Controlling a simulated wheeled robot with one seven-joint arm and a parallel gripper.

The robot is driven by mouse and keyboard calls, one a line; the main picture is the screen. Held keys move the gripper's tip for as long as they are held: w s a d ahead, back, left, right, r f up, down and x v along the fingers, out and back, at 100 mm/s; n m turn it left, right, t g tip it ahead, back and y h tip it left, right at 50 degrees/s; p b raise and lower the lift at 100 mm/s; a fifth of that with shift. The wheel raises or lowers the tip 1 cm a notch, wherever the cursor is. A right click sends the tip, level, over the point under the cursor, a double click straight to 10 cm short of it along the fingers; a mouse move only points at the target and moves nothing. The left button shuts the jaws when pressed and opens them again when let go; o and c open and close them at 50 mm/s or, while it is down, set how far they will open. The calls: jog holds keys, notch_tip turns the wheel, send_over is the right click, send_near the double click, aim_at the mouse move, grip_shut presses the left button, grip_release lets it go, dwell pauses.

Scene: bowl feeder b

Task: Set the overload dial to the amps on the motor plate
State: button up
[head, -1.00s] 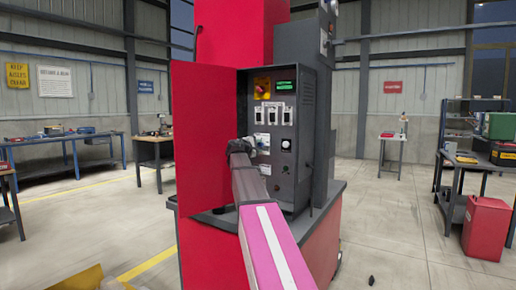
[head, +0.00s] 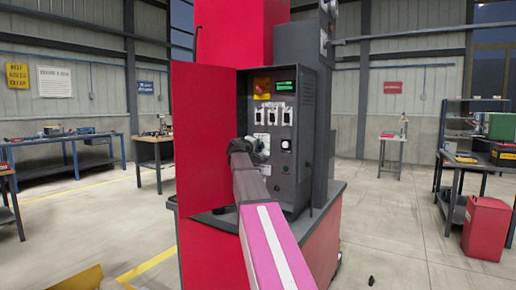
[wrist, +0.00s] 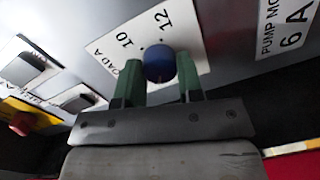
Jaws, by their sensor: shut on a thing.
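The overload dial is a round blue knob (wrist: 159,64) on a white scale plate (wrist: 108,57) in the wrist view. The numbers 10 and 12 show on the plate; the rest of its scale is hidden by the knob and my fingers. My gripper (wrist: 160,80) is shut on the knob, a green finger on each side. The knob's pointer cannot be made out. The motor plate (wrist: 287,28) at the upper right reads "PUMP MO…" and "6 A", cut by the frame edge. In the head view my gripper (head: 246,150) is at the control panel and hides the dial.
The red cabinet door (head: 203,140) stands open just left of my arm.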

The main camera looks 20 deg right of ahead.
jog(key=o, duration=0.9)
jog(key=v, duration=1)
jog(key=shift+s+a, duration=0.25)
jog(key=shift+a, duration=0.05)
